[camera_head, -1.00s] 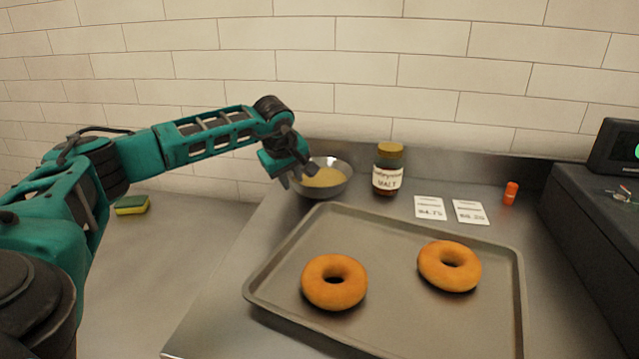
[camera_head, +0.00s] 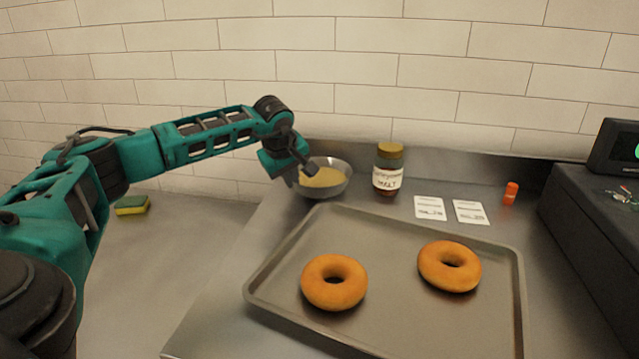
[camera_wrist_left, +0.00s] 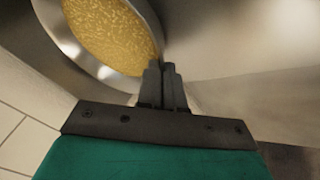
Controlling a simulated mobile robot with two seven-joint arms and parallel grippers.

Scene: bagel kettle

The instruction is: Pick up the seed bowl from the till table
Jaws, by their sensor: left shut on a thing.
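The seed bowl (camera_head: 338,185) is a shallow metal bowl of pale yellow seeds at the back left of the metal till table (camera_head: 225,290). My left gripper (camera_head: 300,178) is at the bowl's left rim, shut on it. In the left wrist view the gripper's fingers (camera_wrist_left: 162,80) are close together at the rim of the seed bowl (camera_wrist_left: 105,76), and the seeds fill its inside. Whether the bowl touches the table is hard to tell. My right gripper is out of view.
A metal tray (camera_head: 390,235) with two bagels (camera_head: 334,282) lies in front of the bowl. A malt jar (camera_head: 388,170) stands to the bowl's right, then two price cards (camera_head: 430,208) and an orange-capped item (camera_head: 510,193). A dark till (camera_head: 600,230) is at the right. A sponge (camera_head: 132,205) lies far left.

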